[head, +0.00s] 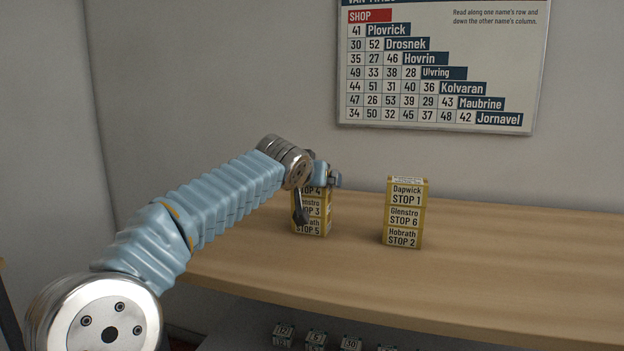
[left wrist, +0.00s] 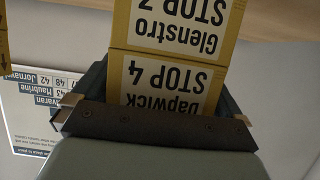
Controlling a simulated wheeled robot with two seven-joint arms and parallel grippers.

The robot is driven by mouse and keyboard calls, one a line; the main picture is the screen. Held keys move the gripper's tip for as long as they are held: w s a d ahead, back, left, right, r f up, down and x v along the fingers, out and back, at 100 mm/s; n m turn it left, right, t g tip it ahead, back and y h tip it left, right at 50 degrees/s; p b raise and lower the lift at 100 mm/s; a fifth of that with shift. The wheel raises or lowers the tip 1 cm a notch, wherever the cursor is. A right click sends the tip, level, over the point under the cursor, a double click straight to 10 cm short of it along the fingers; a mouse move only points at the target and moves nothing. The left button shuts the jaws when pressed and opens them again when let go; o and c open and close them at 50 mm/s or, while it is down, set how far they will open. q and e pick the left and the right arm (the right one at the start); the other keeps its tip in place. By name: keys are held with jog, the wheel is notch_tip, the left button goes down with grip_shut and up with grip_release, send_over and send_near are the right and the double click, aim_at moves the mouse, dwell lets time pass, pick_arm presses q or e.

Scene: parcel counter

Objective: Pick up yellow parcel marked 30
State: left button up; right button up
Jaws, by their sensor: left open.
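Two upright stacks of yellow parcels with white labels stand on the counter. My left gripper (head: 319,188) is open at the left stack (head: 314,226) and hides part of its top. In the left wrist view its jaws (left wrist: 160,95) are on either side of the top parcel (left wrist: 165,83), whose label reads "Dapwick STOP 4" upside down. A "Glenstro" parcel (left wrist: 175,35) adjoins it. I cannot tell if the fingers touch the parcel. The right stack (head: 404,213) reads Dapwick STOP 1, Glenstro STOP 6, Hobrath STOP 2. No 30 is readable on either stack.
A wall chart (head: 440,75) of shop names and numbers hangs behind the wooden counter (head: 520,260). Small numbered blocks sit on a dark shelf below; one (head: 351,344) seems to read 30. The counter's right side is clear.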

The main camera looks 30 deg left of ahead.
pick_arm(q)
jog(key=shift+w+f, duration=0.1)
jog(key=shift+w, duration=0.1)
jog(key=c, duration=0.9)
jog(key=shift+o, duration=0.2)
